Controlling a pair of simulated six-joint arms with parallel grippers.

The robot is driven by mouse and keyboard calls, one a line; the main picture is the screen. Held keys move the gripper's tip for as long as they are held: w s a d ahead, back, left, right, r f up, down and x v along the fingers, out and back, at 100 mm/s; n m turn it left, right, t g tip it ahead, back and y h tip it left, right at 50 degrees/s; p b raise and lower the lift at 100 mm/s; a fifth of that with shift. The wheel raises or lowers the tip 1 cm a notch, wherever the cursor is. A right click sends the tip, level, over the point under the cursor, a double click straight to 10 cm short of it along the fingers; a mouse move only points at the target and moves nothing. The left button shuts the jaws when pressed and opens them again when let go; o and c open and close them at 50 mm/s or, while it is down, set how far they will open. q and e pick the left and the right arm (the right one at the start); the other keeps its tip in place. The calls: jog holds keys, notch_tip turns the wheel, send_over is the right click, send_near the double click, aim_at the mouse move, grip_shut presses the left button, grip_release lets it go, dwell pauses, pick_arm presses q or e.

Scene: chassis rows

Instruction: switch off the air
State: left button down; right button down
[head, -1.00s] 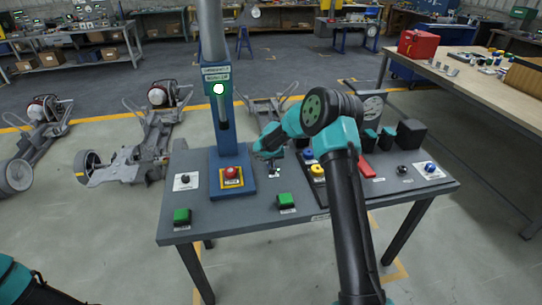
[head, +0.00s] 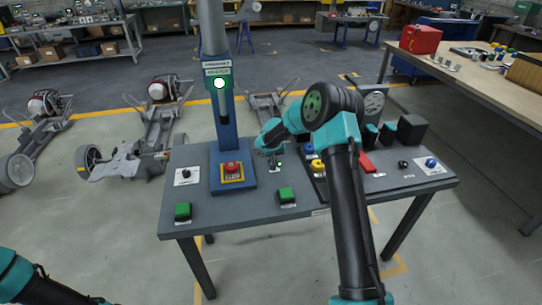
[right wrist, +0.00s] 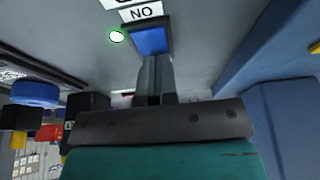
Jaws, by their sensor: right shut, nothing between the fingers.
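My right gripper (head: 274,158) is shut and empty, pointing down low over the bench top. In the right wrist view its closed fingers (right wrist: 155,75) reach up to a blue rocker-like piece (right wrist: 152,40). Whether they touch it I cannot tell. A white label (right wrist: 144,12) beside that piece reads "NO", possibly "ON" upside down. A lamp (right wrist: 117,37) with a green glow is lit next to it. In the head view the gripper mostly hides this spot. My left arm shows only at the bottom left corner; its gripper is out of the picture.
A blue post (head: 222,120) with a lit lamp stands left of the gripper, with a red button (head: 232,168) at its foot. Green buttons (head: 183,210) (head: 287,194) sit along the front edge. Yellow and blue knobs (head: 317,163) and a red handle (head: 366,162) are close on the right.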

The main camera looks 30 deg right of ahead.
jog(key=shift+s+a+f, duration=0.3)
jog(key=shift+s+f, duration=0.15)
jog(key=shift+s, duration=0.35)
jog(key=shift+r, duration=0.1)
jog(key=shift+r, duration=0.25)
jog(key=w+v, duration=0.1)
jog(key=v, duration=1.2)
jog(key=shift+r, duration=0.6)
jog(key=shift+s+d, duration=0.1)
